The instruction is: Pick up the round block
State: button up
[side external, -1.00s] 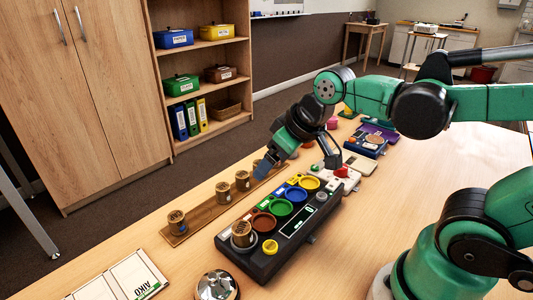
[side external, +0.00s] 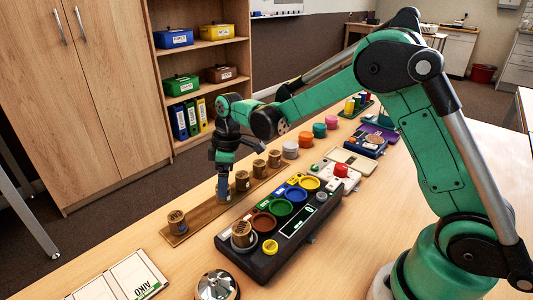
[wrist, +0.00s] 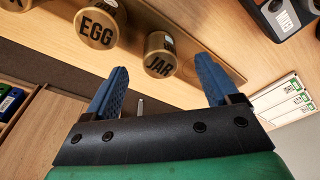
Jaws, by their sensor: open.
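Several round wooden blocks with dark labels stand on a long wooden rail; one (side external: 176,222) is at its near end, others (side external: 242,181) farther along. In the wrist view, a block marked JAR (wrist: 160,55) shows between my finger tips, beyond them and apart from both. A block marked EGG (wrist: 97,25) is to its left. My gripper (side external: 223,192) is over the rail, pointing down, and hides what is directly behind it; its two blue fingers (wrist: 162,85) are open and empty. Which block is "the round block" I cannot tell.
A black panel (side external: 295,228) with coloured round wells lies right of the rail, with another round wooden block (side external: 242,234) on it. A silver bell (side external: 216,286) and a white card (side external: 120,280) are in front. Coloured cylinders (side external: 306,138) stand behind.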

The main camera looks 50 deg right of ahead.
jog(key=shift+w+a+f, duration=0.1)
jog(key=shift+f, duration=0.8)
jog(key=shift+w+a+f, duration=0.1)
jog(key=shift+f, duration=0.75)
jog(key=shift+c, duration=0.3)
grip_shut()
jog(key=shift+r, duration=0.1)
notch_tip(320, 180, up, 20)
